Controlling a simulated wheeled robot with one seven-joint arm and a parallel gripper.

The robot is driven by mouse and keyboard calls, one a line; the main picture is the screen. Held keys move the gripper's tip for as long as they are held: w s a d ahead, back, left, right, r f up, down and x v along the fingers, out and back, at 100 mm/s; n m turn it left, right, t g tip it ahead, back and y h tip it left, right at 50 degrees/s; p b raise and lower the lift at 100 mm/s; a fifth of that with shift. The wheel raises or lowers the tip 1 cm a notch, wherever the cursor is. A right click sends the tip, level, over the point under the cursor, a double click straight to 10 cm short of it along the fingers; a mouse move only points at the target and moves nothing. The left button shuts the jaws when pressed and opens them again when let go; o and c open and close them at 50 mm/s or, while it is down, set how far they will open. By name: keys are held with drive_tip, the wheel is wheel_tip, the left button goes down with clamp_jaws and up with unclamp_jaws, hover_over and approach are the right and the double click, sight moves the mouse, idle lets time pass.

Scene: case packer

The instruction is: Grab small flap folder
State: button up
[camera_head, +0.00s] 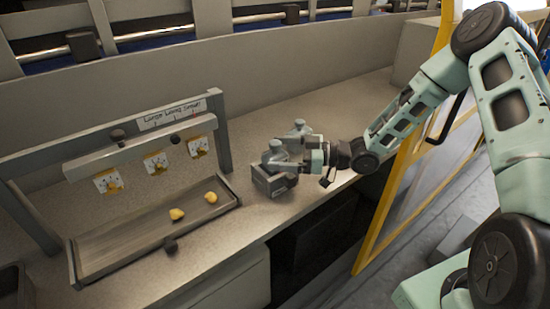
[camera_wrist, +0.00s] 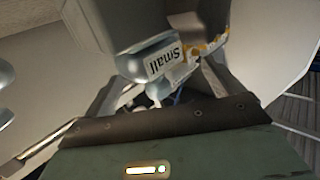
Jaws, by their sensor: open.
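The small flap folder (camera_head: 272,182) is a dark grey boxy piece standing on the counter, right of the sloped tray. The fingers also show in the wrist view (camera_wrist: 160,95). They partly hide the folder's upper part, and I cannot tell whether they touch it.
A sloped metal tray (camera_head: 120,238) holds two yellow pieces (camera_head: 177,214). Above it, a frame (camera_head: 215,120) carries several white-and-yellow tags and a sign. A yellow post (camera_head: 400,185) stands at the right. The counter (camera_head: 262,118) behind the gripper is mostly clear.

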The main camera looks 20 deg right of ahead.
drive_tip(key=shift+x, duration=1)
drive_tip(key=c, duration=1.1)
drive_tip(key=shift+r, duration=0.15)
